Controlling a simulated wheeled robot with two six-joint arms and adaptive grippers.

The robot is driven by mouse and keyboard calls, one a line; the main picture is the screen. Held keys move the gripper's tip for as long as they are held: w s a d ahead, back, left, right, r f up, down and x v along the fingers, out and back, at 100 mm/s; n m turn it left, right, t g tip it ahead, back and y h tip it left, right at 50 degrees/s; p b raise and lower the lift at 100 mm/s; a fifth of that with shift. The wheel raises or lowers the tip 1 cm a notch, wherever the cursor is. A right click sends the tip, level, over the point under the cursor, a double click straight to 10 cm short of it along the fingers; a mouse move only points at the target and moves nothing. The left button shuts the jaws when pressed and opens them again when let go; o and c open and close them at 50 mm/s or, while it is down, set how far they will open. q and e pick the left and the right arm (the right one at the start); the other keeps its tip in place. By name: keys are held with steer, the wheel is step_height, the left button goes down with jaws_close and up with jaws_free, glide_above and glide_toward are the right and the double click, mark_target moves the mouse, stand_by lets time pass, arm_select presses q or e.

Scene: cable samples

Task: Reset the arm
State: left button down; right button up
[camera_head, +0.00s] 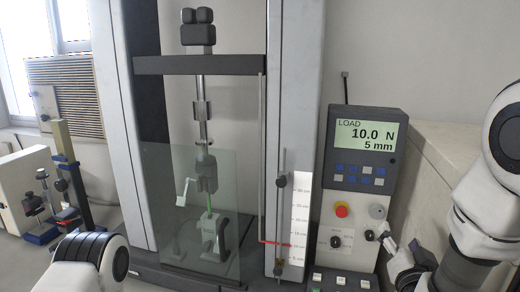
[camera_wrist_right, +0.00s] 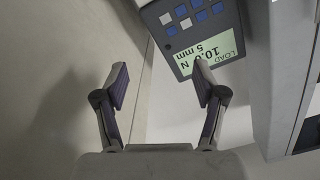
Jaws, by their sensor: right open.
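My right arm comes in from the right edge of the head view. Its right gripper (camera_head: 398,246) is near the knobs on the lower right of the control panel. In the right wrist view the right gripper (camera_wrist_right: 160,80) is open, with nothing between its two fingers. The control panel (camera_wrist_right: 200,28) shows upside down past the fingers. I cannot tell whether a finger touches a knob. A white link of my left arm (camera_head: 90,265) shows at the lower left of the head view; the left gripper is out of view.
A tensile tester (camera_head: 200,65) stands in the middle, with a glass shield (camera_head: 160,190) in front. The display (camera_head: 365,135) reads LOAD 10.0 N, 5 mm. Another stand (camera_head: 70,170) is at left.

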steer(key=s+a+f+n+g+y+b, duration=0.1)
steer(key=s+f+n+g+b, duration=0.25)
steer(key=f, duration=1.25)
steer(key=s+a+f+n+g+y+b, duration=0.15)
steer(key=s+f+g, duration=0.4)
steer(key=f, duration=1.15)
arm_select(q)
step_height(320, 180, down, 10)
steer(key=b, duration=0.4)
steer(key=shift+w, duration=0.45)
arm_select(e)
steer(key=s+a+f+n+g+y, duration=0.1)
steer(key=s+f+g, duration=0.7)
steer(key=s+f, duration=0.9)
steer(key=s+n+y, duration=0.1)
steer(key=s, duration=0.2)
steer(key=shift+s+a+f+n, duration=0.3)
arm_select(q)
steer(key=shift+d, duration=0.1)
